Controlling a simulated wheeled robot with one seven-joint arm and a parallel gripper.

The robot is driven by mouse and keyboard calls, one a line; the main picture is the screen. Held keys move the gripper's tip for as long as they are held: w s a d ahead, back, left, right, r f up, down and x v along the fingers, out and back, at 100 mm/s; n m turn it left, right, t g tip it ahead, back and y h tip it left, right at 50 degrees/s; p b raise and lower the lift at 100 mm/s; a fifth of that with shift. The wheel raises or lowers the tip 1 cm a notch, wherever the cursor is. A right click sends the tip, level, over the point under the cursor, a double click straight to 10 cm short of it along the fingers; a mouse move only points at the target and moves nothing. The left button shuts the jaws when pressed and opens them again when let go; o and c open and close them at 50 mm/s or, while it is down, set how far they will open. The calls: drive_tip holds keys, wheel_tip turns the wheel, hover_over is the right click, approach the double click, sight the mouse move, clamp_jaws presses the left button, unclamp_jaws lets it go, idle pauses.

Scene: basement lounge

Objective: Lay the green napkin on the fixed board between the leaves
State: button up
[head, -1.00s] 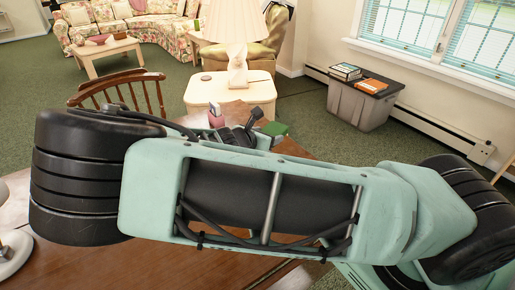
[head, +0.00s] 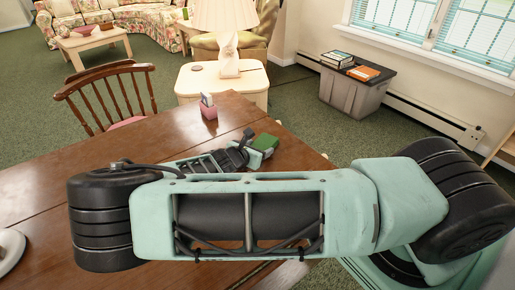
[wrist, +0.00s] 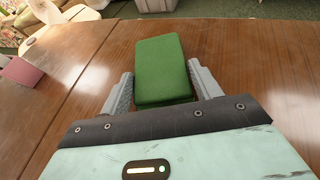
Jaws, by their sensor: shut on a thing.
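The green napkin (wrist: 160,68), a folded flat block, lies between the two grey fingers of my gripper (wrist: 162,92) in the wrist view. My gripper is shut on its near part. In the head view the napkin (head: 264,143) shows at the gripper's end, over the right part of the brown wooden table (head: 60,205). I cannot tell whether it touches the wood. Dark seams run across the tabletop and divide it into boards; one shows left of the napkin in the wrist view. My arm hides much of the near tabletop.
A pink holder (head: 208,112) stands on the table left of and beyond the napkin; it also shows in the wrist view (wrist: 20,73). A white round base (head: 8,250) is at the left edge. A wooden chair (head: 105,95) stands at the far side. Bare wood lies left of the gripper.

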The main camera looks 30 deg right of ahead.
drive_tip(key=o, duration=1)
drive_tip(key=shift+f, duration=0.1)
